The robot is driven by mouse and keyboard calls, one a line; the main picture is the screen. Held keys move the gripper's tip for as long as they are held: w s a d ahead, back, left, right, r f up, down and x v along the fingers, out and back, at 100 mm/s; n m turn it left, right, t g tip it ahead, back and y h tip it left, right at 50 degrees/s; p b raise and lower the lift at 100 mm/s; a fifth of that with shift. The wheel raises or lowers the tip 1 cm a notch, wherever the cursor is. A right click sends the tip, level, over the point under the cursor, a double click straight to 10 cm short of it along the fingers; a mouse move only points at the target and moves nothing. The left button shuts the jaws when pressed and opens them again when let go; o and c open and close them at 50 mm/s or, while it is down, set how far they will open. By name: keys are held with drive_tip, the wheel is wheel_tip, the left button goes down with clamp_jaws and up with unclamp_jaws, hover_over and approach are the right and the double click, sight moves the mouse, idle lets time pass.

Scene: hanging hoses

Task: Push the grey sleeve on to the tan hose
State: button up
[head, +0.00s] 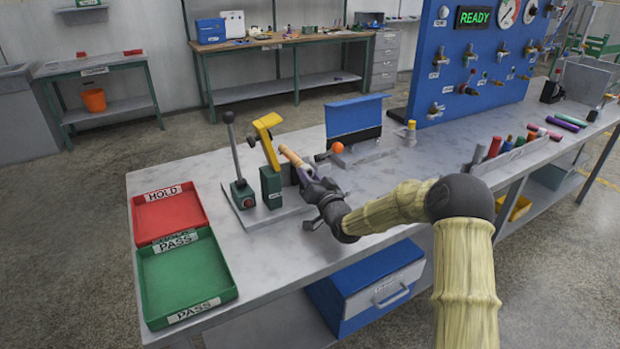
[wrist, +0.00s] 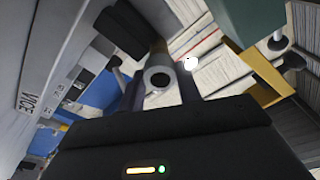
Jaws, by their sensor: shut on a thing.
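The tan hose (head: 293,157) is a short tan tube beside the yellow-handled clamp in the head view, its near end meeting my gripper (head: 308,179). My gripper (wrist: 160,90) is shut on the grey sleeve, with a finger on each side. The sleeve appears in line with the hose. I cannot tell how far it is over the hose; the fingers hide the sleeve in the head view.
A green clamp (head: 270,187) with a yellow handle and a black lever (head: 234,150) stand close to my gripper. A red tray (head: 168,212) and a green tray (head: 184,275) lie at left. A blue panel (head: 470,60) stands behind. The bench front is mostly clear.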

drive_tip(key=shift+w+a+b, duration=0.35)
drive_tip(key=shift+w+a, duration=0.05)
drive_tip(key=shift+w, duration=0.2)
idle(0.9)
drive_tip(key=shift+w+a+r, duration=0.1)
idle(0.4)
drive_tip(key=o, duration=1)
drive_tip(key=shift+w, duration=0.1)
drive_tip(key=shift+o, duration=0.2)
drive_tip(key=v, duration=0.7)
drive_tip(key=shift+s, duration=0.25)
drive_tip(key=shift+f, duration=0.2)
